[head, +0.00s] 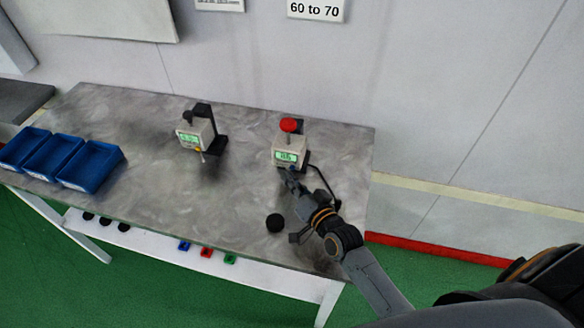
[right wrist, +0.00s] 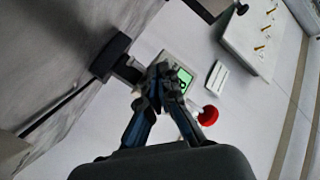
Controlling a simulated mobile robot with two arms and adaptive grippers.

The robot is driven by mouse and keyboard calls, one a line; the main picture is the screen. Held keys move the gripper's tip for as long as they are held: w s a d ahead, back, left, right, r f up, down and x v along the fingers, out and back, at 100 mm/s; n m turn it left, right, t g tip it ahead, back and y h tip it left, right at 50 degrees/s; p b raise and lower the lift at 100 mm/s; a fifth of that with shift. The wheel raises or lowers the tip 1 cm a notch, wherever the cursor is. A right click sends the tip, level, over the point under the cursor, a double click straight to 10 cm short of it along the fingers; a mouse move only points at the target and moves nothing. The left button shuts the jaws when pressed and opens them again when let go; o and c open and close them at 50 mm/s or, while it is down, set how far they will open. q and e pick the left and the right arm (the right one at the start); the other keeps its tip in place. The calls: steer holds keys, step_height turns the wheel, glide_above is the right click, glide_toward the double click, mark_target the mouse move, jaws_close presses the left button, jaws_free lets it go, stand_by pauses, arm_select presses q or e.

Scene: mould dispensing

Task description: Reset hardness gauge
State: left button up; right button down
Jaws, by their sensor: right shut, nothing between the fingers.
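A small pale gauge (head: 289,153) with a lit green display and a red knob (head: 289,125) on top stands at the right of the grey table. My right gripper (head: 291,178) is shut and empty, just in front of this gauge, below its display. In the right wrist view the closed fingertips (right wrist: 160,72) overlap the gauge's green display (right wrist: 184,79), and the red knob (right wrist: 209,115) shows beside them. I cannot tell whether the fingertips touch the gauge. A second device (head: 193,136) with a green display and black stand is further left. My left gripper is out of view.
Blue bins (head: 91,166) stand at the table's left end. A black round piece (head: 275,222) lies near the front edge, left of my right arm. A lower shelf (head: 160,242) holds small black, blue, red and green pieces. The table (head: 165,200) is clear mid-front.

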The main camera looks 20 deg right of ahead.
steer(key=shift+w+d, duration=0.1)
steer(key=shift+w, duration=0.05)
steer(key=shift+w+d, duration=0.1)
steer(key=shift+w, duration=0.1)
steer(key=shift+w+d, duration=0.25)
steer(key=shift+w, duration=0.1)
stand_by(1.0)
steer(key=shift+s, duration=0.1)
steer(key=shift+s+a+p, duration=0.4)
steer(key=shift+s+a, duration=0.1)
steer(key=shift+s, duration=0.15)
steer(key=shift+s+a, duration=0.15)
steer(key=shift+s, duration=0.1)
steer(key=shift+s+a+p, duration=0.55)
steer(key=shift+s+a, duration=0.1)
steer(key=shift+s, duration=0.25)
steer(key=shift+s+a+p, duration=0.5)
steer(key=shift+s+a, duration=0.1)
steer(key=shift+s, duration=0.3)
